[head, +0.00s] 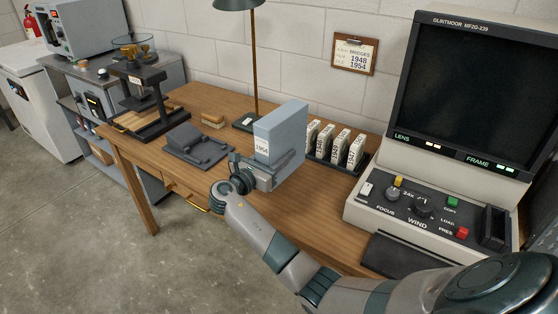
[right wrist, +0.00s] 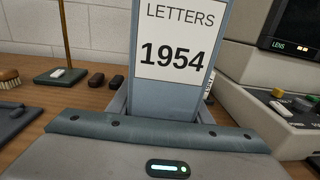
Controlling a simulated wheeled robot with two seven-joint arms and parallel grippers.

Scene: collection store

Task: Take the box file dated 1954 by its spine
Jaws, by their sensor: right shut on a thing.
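The box file dated 1954 (head: 284,128) is blue-grey with a white spine label. In the right wrist view its label (right wrist: 174,50) reads LETTERS 1954. My right gripper (head: 262,174) is shut on the lower spine end of the file, which is upright. Its fingers show on both sides of the file in the right wrist view. I cannot tell whether the file's base touches the table. My left gripper is in neither view.
Several small labelled boxes (head: 340,147) stand in a dark rack behind the file. A microfilm reader (head: 440,170) stands at the right. A grey device (head: 198,146), a brush (head: 212,121) and a lamp (head: 252,70) are on the wooden table (head: 190,98).

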